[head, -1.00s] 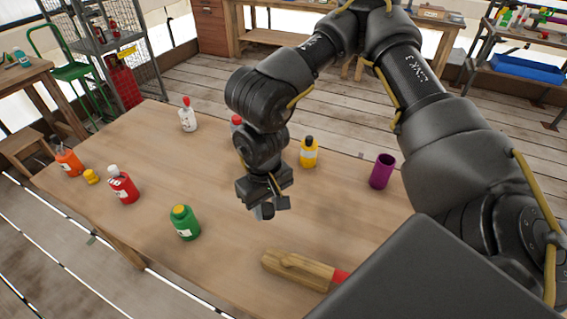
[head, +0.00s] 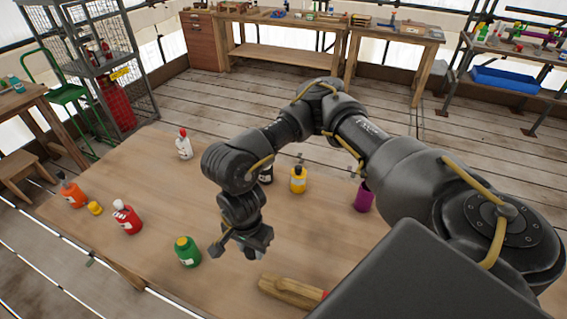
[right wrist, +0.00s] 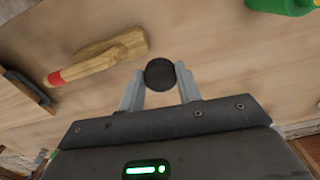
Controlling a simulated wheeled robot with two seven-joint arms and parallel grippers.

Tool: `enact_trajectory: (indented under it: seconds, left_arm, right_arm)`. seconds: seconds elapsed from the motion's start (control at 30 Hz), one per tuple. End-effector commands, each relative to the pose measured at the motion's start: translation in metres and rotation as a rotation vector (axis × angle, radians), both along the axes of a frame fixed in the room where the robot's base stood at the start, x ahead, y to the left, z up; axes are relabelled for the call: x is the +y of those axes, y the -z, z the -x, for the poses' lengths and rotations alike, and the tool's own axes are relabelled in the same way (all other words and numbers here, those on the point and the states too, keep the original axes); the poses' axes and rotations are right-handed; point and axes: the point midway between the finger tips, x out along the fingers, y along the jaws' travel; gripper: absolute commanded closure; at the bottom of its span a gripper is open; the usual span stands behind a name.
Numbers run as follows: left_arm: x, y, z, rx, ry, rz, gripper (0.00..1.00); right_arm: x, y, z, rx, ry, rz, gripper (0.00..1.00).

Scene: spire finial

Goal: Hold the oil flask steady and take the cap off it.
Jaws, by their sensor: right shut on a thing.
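In the head view my right gripper (head: 250,250) points down over the table's near middle. In the right wrist view its two fingers are shut on a dark round thing (right wrist: 160,74), seen from its top; I cannot tell if this is only a cap or a capped flask. Its lower part is hidden. No label marks which bottle is the oil flask. A yellow bottle (head: 298,181) with a dark top stands farther back. A dark bottle (head: 266,174) stands beside it, partly hidden by my arm. My left gripper is not in view.
A green bottle (head: 187,253) stands left of the gripper. Red (head: 127,218), orange (head: 73,194) and white (head: 184,146) bottles and a yellow piece (head: 95,208) are farther left.

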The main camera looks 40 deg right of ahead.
Motion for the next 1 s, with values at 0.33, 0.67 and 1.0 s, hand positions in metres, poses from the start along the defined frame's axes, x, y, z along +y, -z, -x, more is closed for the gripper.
enact_trajectory:
  seconds: [0.33,0.67,1.0]
  left_arm:
    - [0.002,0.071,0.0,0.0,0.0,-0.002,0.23]
    - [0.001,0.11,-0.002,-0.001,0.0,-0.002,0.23]
    - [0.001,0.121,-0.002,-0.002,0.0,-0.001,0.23]
  right_arm:
    - [-0.067,0.053,-0.055,-0.002,0.008,0.0,0.94]
    - [-0.092,0.087,-0.076,-0.001,0.0,0.001,0.94]
    - [-0.098,0.097,-0.08,0.0,0.0,0.0,0.94]
